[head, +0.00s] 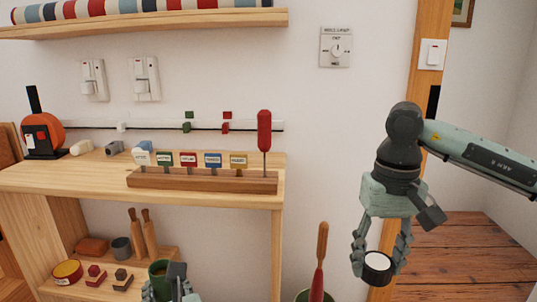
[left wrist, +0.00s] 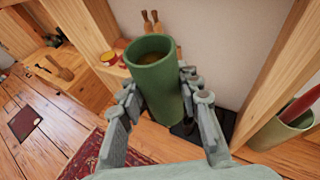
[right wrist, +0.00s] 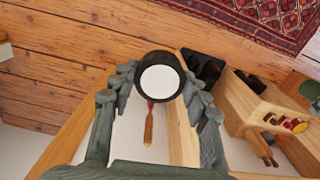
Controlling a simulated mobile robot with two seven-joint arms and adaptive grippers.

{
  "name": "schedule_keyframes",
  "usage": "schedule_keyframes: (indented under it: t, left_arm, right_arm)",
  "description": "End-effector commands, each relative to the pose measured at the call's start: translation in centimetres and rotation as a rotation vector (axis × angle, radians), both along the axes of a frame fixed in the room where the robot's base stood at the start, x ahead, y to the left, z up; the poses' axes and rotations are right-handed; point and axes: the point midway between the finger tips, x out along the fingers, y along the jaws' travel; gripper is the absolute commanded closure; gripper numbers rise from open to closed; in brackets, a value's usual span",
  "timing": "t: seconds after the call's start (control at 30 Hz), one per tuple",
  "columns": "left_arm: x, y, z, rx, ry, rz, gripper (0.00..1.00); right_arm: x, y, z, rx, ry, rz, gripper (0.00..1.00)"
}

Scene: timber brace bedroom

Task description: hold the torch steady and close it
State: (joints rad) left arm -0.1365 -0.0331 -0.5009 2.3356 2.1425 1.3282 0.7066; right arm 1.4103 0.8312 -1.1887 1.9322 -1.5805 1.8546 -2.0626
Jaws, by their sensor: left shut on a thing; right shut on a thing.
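The torch is in two parts. Its green tube body (head: 159,270) is at the bottom of the head view, with its open end up. In the left wrist view the tube (left wrist: 160,88) is slightly tilted, and something brownish shows inside. My left gripper (left wrist: 160,80) is shut on the tube, one finger on each side. The black torch head (right wrist: 160,98) with a round white face (right wrist: 160,80) is in my right gripper (head: 378,250), which is shut on it. It hangs well to the right of the tube in the head view, and the two parts are apart.
A wooden shelf unit (head: 70,180) stands at the left, carrying a labelled rack (head: 200,182) with a red screwdriver (head: 264,125). A bin (left wrist: 285,130) with a red-and-wood handled tool stands between my grippers. A timber post (head: 425,90) is behind my right arm.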

Motion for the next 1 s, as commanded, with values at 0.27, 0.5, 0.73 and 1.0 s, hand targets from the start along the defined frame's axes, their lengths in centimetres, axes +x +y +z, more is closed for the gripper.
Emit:
schedule_keyframes:
  t: [0.27, 0.5, 0.73, 1.0]
  left_arm:
    - [0.0, 0.0, 0.1, 0.001, -0.002, 0.001, 1.0]
    - [0.0, 0.0, 1.0, 0.001, -0.003, 0.0, 1.0]
    - [0.0, 0.0, 1.0, 0.001, -0.002, 0.0, 1.0]
    - [0.0, 0.0, 1.0, 0.001, -0.002, 0.0, 1.0]
  right_arm:
    - [0.1, 0.0, -6.0, 0.0, 0.006, -0.004, 0.74]
    - [0.0, 0.0, -8.8, 0.001, -0.003, 0.0, 0.74]
    - [0.0, 0.0, -8.8, 0.0, 0.0, 0.0, 0.74]
    - [0.0, 0.0, -8.8, 0.0, 0.0, 0.0, 0.74]
